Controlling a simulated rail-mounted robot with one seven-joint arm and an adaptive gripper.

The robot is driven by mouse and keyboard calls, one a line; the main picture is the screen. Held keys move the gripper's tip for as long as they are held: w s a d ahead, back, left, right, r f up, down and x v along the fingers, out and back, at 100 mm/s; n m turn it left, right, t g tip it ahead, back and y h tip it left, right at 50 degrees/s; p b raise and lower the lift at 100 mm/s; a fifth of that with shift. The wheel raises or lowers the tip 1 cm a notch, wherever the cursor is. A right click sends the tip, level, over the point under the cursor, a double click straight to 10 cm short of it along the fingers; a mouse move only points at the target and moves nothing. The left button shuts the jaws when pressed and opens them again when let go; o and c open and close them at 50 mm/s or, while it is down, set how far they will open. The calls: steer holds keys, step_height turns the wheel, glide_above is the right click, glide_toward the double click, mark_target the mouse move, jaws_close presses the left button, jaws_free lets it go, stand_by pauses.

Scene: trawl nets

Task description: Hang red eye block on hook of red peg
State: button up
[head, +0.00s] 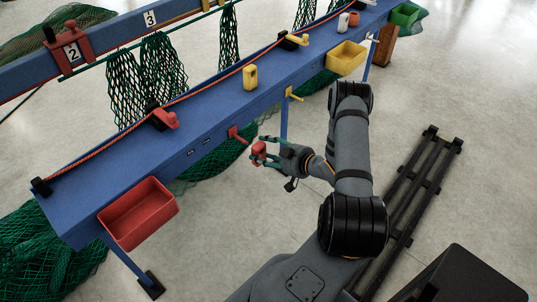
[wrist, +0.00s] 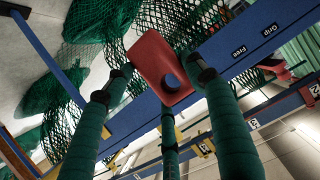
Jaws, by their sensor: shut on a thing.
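The red eye block (head: 258,152) is held in my gripper (head: 262,151), just off the front of the blue bench. In the wrist view the red eye block (wrist: 152,58) sits between my fingertips (wrist: 160,80), with its round eye hole showing near one end. The red peg (head: 239,136) sticks out from the bench's front face, just up and left of the block in the head view. The block looks close to the peg tip, and I cannot tell whether they touch. In the wrist view the peg is not clearly seen, probably hidden behind the block.
A red bin (head: 138,214) and a yellow bin (head: 346,58) hang on the bench front. A yellow peg (head: 293,95) sticks out further right. A yellow block (head: 250,77) and a red clamp (head: 165,118) stand on the bench top (head: 100,178). Green nets hang behind.

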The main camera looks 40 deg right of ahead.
mark_target(264, 146)
steer(key=shift+w+a+f+b, duration=0.2)
steer(key=shift+w+b, duration=0.2)
steer(key=shift+w, duration=1.05)
steer(key=shift+w+a+f+b, duration=0.15)
steer(key=shift+w+b, duration=0.3)
steer(key=shift+w, duration=0.95)
steer(key=shift+w+a+f+b, duration=0.15)
steer(key=shift+w+b, duration=0.25)
steer(key=shift+w, duration=1.05)
steer(key=shift+d, duration=0.15)
steer(key=o, duration=1.3)
steer(key=shift+o, duration=0.2)
steer(key=v, duration=1.2)
